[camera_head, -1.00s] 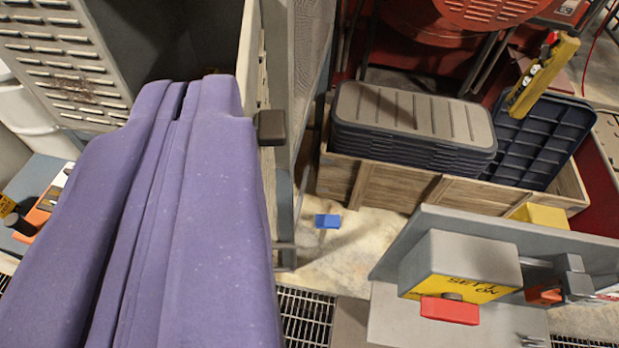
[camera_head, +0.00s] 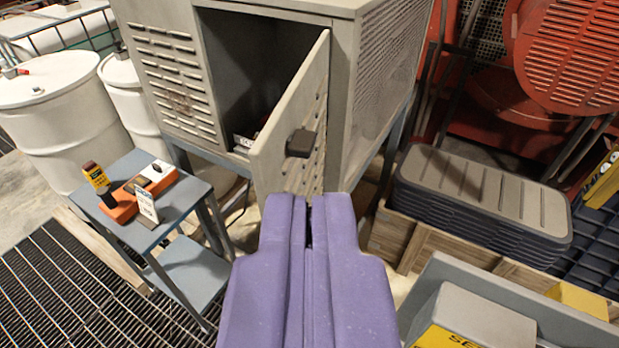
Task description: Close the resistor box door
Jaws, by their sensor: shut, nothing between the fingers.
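The resistor box (camera_head: 345,100) is a grey metal cabinet with louvred slots, standing on a blue-grey frame in the upper middle. Its door (camera_head: 282,168) is swung open towards me, hinged on the right, with a dark latch knob (camera_head: 301,143) on its face. The dark inside of the box shows to the left of the door. My purple gripper (camera_head: 310,200) is shut and empty, with its tips just below the door's lower right part in the picture. I cannot tell whether the tips touch the door.
A small blue-grey table (camera_head: 185,195) with orange and yellow tools stands at the left. White drums (camera_head: 50,120) stand behind it. A wooden crate (camera_head: 400,235) with stacked grey lids (camera_head: 485,195) is at the right. A grey panel (camera_head: 500,290) with a yellow-labelled box is at lower right.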

